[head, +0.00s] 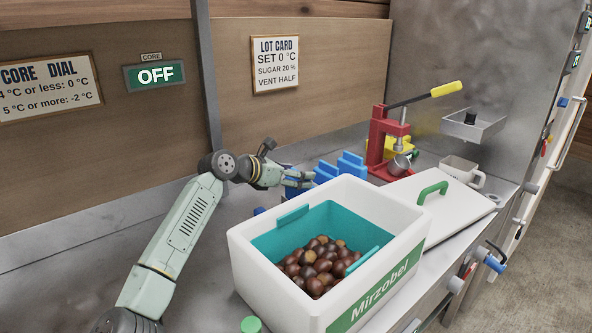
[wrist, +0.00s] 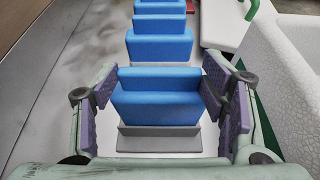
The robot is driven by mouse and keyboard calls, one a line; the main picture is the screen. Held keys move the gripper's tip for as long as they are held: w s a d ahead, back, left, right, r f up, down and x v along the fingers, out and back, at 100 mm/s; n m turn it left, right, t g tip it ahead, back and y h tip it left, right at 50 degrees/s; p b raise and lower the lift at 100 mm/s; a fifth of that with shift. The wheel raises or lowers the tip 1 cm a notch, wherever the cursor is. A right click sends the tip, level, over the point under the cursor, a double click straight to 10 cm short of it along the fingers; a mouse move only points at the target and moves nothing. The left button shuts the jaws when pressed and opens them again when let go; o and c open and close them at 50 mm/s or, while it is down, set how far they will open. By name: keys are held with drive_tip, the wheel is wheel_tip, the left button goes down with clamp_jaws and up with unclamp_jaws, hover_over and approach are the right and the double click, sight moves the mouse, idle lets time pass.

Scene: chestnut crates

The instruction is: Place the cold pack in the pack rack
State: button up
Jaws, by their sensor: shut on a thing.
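My gripper (wrist: 163,92) is shut on a blue cold pack (wrist: 155,108), with a purple pad at each end of it. The pack is upright. A grey metal piece (wrist: 160,143) shows under its near side; I cannot tell whether the pack rests in it. Several more blue packs (wrist: 160,47) stand in a row beyond it. In the head view my gripper (head: 300,179) is behind the white crate, left of the blue packs (head: 350,164). The held pack is mostly hidden there.
The white crate (head: 357,198) with teal lining and chestnuts (head: 318,267) stands close in front of my gripper. Its lid (head: 458,207) with a green handle lies to the right. A red press (head: 388,138) stands behind. Bare counter (wrist: 55,75) lies left of the packs.

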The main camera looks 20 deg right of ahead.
drive_tip(key=shift+w+d+f, duration=0.15)
drive_tip(key=shift+f, duration=0.2)
drive_tip(key=shift+w+d+f, duration=0.15)
drive_tip(key=shift+f, duration=0.2)
drive_tip(key=o, duration=1.9)
drive_tip(key=shift+r, duration=0.2)
drive_tip(key=shift+s+r, duration=0.1)
drive_tip(key=shift+a, duration=0.15)
drive_tip(key=b+v, duration=0.4)
drive_tip(key=v, duration=0.8)
